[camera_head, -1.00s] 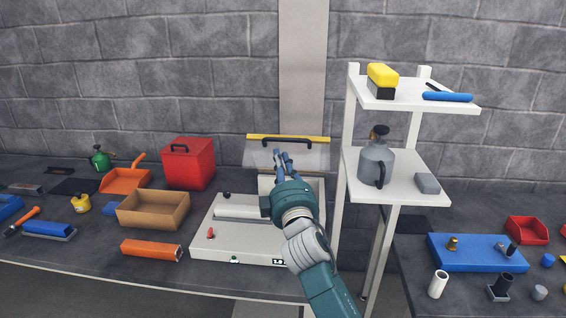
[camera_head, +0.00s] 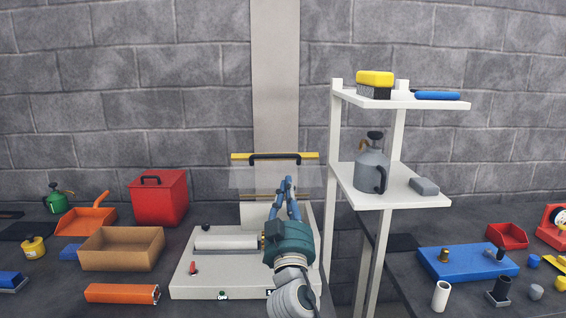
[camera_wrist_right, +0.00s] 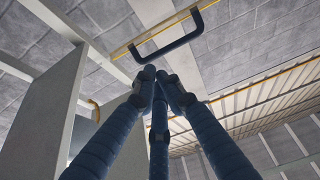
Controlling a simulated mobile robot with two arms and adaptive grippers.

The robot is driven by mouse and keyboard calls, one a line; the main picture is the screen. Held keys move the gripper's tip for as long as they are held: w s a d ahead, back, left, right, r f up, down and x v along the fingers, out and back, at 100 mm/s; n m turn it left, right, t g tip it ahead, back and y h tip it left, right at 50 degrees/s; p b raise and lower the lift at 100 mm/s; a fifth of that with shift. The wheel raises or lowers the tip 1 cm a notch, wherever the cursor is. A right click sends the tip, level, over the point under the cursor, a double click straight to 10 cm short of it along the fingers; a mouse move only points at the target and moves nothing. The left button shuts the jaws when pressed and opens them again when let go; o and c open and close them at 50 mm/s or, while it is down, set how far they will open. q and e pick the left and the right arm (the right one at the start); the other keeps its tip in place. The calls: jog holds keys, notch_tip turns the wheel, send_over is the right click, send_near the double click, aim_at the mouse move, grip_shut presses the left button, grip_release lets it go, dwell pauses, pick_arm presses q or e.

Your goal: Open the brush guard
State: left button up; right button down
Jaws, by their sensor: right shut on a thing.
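The brush guard is a clear panel (camera_head: 245,178) with a yellow top bar (camera_head: 240,156) and a black handle (camera_head: 275,156). It stands raised at the back of the pale machine base (camera_head: 205,288). The handle and bar also show in the right wrist view (camera_wrist_right: 172,46). My right gripper (camera_head: 288,180) is in front of the panel, below the handle. In the right wrist view its blue fingers (camera_wrist_right: 155,75) converge just short of the handle, which looks apart from them. What they grip is hard to see; the clear panel is right there. My left gripper is out of view.
A white shelf stand (camera_head: 340,140) with a grey can (camera_head: 370,170) is close on the right of my arm. A cardboard tray (camera_head: 120,250), orange tube (camera_head: 120,293) and red box (camera_head: 158,198) lie to the left. A pale roller (camera_head: 225,243) and red lever (camera_head: 194,267) are on the base.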

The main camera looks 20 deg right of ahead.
jog(key=p+x, duration=0.1)
jog(key=x, duration=0.6)
jog(key=shift+p, duration=0.35)
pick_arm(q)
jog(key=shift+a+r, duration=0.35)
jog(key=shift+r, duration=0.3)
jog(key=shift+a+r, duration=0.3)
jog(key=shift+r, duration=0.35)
pick_arm(e)
jog(key=shift+w+d+r, duration=0.2)
jog(key=shift+w, duration=0.45)
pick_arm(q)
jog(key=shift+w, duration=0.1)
